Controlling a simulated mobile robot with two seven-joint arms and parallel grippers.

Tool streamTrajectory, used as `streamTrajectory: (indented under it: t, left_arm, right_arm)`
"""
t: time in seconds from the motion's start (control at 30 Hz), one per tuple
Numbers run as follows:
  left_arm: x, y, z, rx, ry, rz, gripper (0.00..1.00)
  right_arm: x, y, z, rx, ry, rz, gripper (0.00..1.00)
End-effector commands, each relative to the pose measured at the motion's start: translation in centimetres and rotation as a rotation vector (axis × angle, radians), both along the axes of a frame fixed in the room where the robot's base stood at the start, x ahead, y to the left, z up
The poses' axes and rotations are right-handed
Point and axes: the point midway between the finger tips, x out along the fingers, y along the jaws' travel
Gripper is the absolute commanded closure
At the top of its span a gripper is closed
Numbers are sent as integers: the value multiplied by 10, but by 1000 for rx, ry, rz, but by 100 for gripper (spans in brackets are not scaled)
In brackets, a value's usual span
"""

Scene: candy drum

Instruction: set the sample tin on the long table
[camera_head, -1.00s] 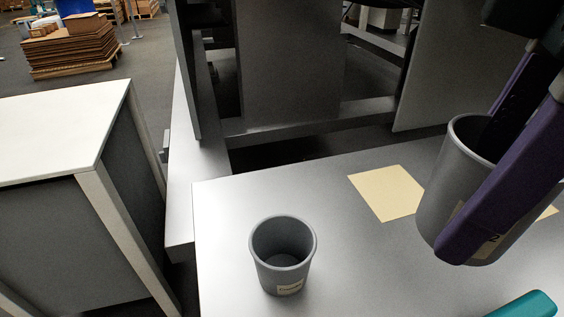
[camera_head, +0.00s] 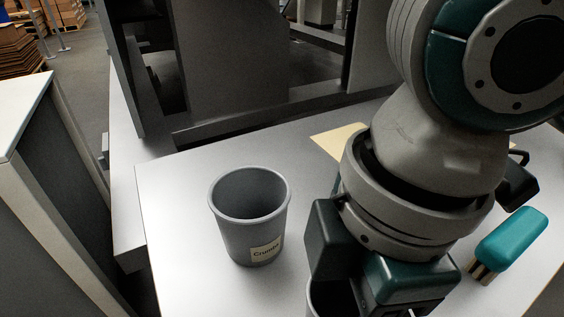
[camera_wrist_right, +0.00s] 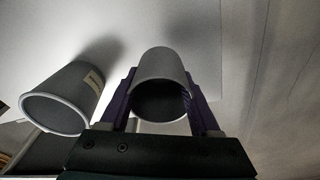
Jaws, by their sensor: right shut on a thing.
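My right gripper (camera_wrist_right: 163,92), with two purple fingers, is shut on a grey tin (camera_wrist_right: 162,62) in the right wrist view. In the head view only a bit of this tin's rim (camera_head: 316,300) shows at the bottom edge; my wrist hides the rest. Its label is hidden now. Whether its base touches the long table (camera_head: 180,215) cannot be told. A second grey tin, labelled with a word like "Crumbs" (camera_head: 248,222), stands upright and open on that table, left of my right gripper and apart from the held tin. It also shows in the wrist view (camera_wrist_right: 68,92). My left gripper is out of view.
A teal-handled brush (camera_head: 512,238) lies on the table right of my wrist. A pale yellow sheet (camera_head: 336,142) lies behind my arm. A grey panelled structure (camera_head: 220,65) stands behind the table. A white-topped cabinet (camera_head: 28,100) is at the left, across a gap.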

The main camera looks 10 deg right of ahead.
Motion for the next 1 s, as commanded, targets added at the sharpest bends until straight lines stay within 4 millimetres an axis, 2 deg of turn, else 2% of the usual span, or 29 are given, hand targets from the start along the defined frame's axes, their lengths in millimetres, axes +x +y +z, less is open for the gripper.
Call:
streamTrajectory:
  t: [0.17,0.4,0.8,0.83,1.0]
  left_arm:
    - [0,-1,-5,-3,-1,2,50]
    - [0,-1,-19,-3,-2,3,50]
    - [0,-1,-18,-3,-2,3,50]
    - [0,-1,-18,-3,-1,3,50]
    - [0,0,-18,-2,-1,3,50]
  right_arm:
    - [0,0,-14,1,1,-1,91]
    - [0,0,-50,0,1,-1,91]
    - [0,1,-55,2,1,0,91]
    - [0,1,-54,2,0,0,33]
    - [0,1,-54,2,0,0,14]
